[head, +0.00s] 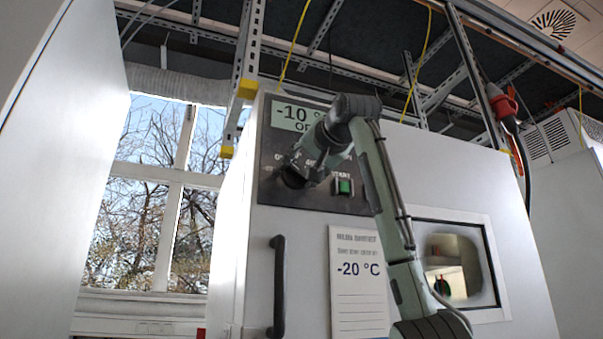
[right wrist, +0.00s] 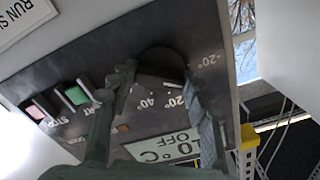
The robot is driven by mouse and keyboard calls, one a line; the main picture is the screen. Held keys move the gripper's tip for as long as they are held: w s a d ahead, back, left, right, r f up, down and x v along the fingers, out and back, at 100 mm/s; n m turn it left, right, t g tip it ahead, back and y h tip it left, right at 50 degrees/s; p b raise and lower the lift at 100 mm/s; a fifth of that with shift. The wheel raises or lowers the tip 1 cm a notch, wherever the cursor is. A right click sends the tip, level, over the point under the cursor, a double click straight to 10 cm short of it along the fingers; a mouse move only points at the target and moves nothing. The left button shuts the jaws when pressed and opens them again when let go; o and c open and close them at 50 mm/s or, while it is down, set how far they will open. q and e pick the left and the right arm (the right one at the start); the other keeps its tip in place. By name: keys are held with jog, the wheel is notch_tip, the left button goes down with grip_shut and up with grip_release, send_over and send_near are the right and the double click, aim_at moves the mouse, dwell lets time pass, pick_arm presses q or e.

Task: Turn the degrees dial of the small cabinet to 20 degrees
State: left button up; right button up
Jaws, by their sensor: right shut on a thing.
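The small cabinet (head: 262,222) has a dark control panel with a display (head: 292,115) that reads -10 ° with OFF below it. The black round degrees dial (right wrist: 161,61) shows in the right wrist view, with 20° and 40° marks near it and a -20° mark farther right. My right gripper (right wrist: 158,80) is shut on the dial, one finger on each side. In the head view my right gripper (head: 298,174) covers most of the dial. I cannot tell where the dial's pointer stands. My left gripper is in neither view.
A green button (head: 343,187) sits right of the dial; a reddish button (right wrist: 36,110) lies beside it. Below are a black door handle (head: 279,290), a -20 °C sheet (head: 358,290) and a window (head: 455,268). A metal frame with yellow caps (head: 247,89) stands close to the cabinet's upper left.

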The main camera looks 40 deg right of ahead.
jog(key=shift+f+m, duration=0.1)
jog(key=shift+m, duration=0.5)
jog(key=m, duration=0.4)
jog(key=shift+b, duration=0.3)
jog(key=m, duration=0.4)
jog(key=shift+m, duration=0.4)
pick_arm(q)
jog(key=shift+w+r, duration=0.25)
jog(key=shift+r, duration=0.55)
pick_arm(e)
jog(key=shift+m, duration=0.5)
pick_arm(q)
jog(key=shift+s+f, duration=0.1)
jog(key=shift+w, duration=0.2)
